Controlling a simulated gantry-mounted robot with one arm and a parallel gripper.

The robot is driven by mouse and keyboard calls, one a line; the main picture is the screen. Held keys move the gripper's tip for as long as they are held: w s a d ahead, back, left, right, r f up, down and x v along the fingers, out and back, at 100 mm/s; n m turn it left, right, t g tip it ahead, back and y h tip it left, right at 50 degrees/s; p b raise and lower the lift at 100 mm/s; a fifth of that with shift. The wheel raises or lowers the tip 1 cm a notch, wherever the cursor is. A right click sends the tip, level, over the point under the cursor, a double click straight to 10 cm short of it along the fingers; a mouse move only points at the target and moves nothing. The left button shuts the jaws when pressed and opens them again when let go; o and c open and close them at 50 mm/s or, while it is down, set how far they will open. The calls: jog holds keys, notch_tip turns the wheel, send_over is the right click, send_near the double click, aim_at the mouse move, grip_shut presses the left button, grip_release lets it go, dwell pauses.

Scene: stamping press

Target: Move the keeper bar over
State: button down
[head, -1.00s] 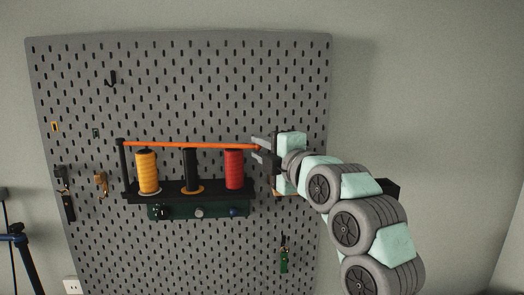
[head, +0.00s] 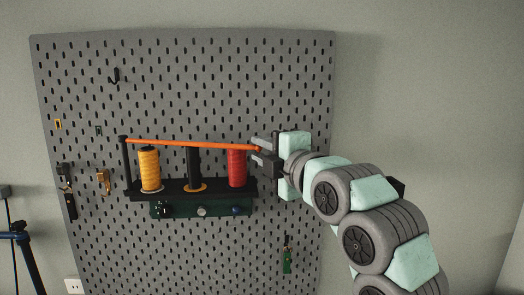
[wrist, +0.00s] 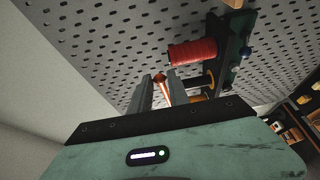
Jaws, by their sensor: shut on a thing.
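The orange keeper bar (head: 190,144) runs nearly level across the front of the spool rack (head: 150,195), close to the spool tops. Its left end is at the top of a black post (head: 127,165). My gripper (head: 257,150) is shut on its right end, beside the red spool (head: 237,168). The wrist view shows the orange bar (wrist: 166,90) between the two fingers of my gripper (wrist: 157,88). The yellow spool (head: 150,170) and black spool (head: 193,168) stand upright left of the red one. Whether the bar's left end is fastened to the post cannot be told.
The grey pegboard (head: 220,80) is behind everything. A dark green strip with knobs (head: 201,211) is under the rack. Small tools hang at the left, and a green-handled tool (head: 287,262) hangs below right. The board above the bar is mostly clear.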

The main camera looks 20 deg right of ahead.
jog(key=s+a+b, duration=0.3)
jog(key=s+a, duration=0.3)
jog(key=shift+s+a, duration=0.25)
jog(key=shift+s, duration=0.15)
dwell(0.5)
jog(key=s+a+b, duration=0.1)
jog(key=s+a, duration=0.4)
jog(key=a, duration=0.4)
dwell(1.0)
jog(key=shift+d, duration=0.1)
jog(key=shift+r, duration=0.1)
